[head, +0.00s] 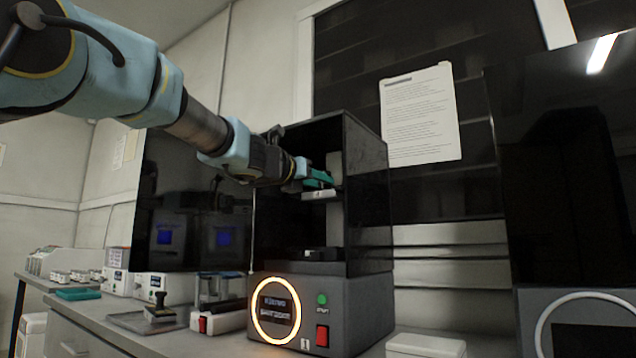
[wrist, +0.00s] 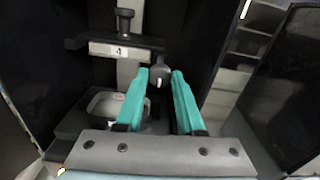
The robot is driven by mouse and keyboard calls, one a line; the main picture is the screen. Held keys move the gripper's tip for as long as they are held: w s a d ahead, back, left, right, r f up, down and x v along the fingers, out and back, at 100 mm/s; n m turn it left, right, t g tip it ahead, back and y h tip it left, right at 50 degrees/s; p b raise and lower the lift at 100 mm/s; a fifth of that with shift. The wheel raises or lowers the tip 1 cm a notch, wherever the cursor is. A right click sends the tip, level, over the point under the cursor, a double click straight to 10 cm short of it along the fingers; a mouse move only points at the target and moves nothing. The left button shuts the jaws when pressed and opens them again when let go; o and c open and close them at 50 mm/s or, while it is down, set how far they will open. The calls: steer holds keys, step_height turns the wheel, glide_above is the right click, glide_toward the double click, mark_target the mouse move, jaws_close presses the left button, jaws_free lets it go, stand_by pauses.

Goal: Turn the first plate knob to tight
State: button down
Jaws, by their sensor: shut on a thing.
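My gripper (head: 320,178) reaches into the open black-walled machine (head: 352,305) in the head view. In the wrist view its two teal fingers (wrist: 160,73) are shut on a dark round knob (wrist: 159,65) with a short pale mark. The mark points roughly up and down in the picture. The knob sits at the right end of a dark plate holder with a small white numbered label (wrist: 118,51). Another upright black knob (wrist: 125,20) stands on top of this holder. In the head view the fingers hide the gripped knob.
A pale tray (wrist: 118,105) lies on the dark platform below the holder. The machine's dark door (head: 190,215) stands open at the left. A lit ring display (head: 276,310) and red switch (head: 322,336) are on its front. Another black machine (head: 565,180) stands at the right.

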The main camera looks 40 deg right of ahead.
steer(key=shift+f, duration=0.1)
steer(key=c, duration=0.5)
jaws_free()
steer(key=shift+c, duration=0.2)
steer(key=v, duration=1)
steer(key=shift+a+b, duration=0.35)
steer(key=shift+b, duration=0.1)
steer(key=shift+s, duration=0.1)
